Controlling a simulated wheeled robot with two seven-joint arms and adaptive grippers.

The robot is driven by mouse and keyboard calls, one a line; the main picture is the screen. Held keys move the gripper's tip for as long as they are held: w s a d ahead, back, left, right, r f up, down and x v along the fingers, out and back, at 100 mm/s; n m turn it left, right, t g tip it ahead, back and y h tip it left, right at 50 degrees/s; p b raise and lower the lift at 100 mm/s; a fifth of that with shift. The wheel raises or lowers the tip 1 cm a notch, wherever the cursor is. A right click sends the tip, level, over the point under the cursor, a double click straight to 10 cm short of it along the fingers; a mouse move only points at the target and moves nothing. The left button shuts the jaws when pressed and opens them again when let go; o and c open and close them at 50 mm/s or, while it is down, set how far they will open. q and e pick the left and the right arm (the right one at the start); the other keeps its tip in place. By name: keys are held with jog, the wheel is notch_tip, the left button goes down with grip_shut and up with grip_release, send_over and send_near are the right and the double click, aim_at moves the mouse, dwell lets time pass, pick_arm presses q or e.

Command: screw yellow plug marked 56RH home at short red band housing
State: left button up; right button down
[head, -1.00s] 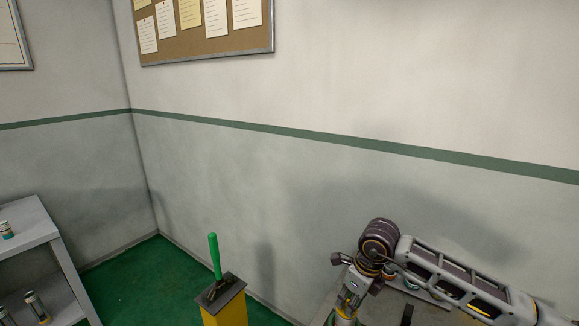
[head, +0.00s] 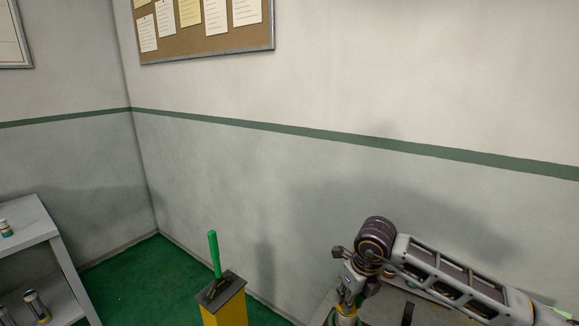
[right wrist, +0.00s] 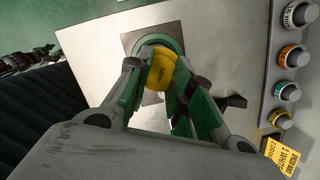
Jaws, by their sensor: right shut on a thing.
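The yellow plug (right wrist: 160,69) is between the fingers of my right gripper (right wrist: 163,85) in the right wrist view, and the gripper is shut on it. Small dark lettering shows on the plug, too small to read surely. Just beyond the plug is a round green rim (right wrist: 160,44) on a square plate; I cannot tell whether plug and rim touch. No red band shows there. In the head view my right gripper (head: 347,298) points down at the lower edge, its tips hardly visible. My left gripper is not in view.
A rack (right wrist: 263,85) with several coloured-ring plugs and a yellow label (right wrist: 282,152) lie right in the wrist view. In the head view, a yellow post (head: 224,308) with a green-handled lever (head: 214,255) stands left of my arm, and a grey shelf (head: 30,232) stands far left.

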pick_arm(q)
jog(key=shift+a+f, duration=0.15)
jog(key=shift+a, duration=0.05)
pick_arm(e)
jog(key=shift+m, duration=0.5)
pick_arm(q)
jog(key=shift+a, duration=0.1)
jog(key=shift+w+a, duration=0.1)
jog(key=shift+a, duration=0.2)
pick_arm(e)
jog(key=shift+m, duration=0.3)
pick_arm(q)
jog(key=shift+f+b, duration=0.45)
jog(key=shift+b, duration=0.05)
pick_arm(e)
jog(key=shift+a+m+h, duration=0.15)
jog(key=shift+m+h, duration=0.35)
jog(key=shift+m, duration=1.6)
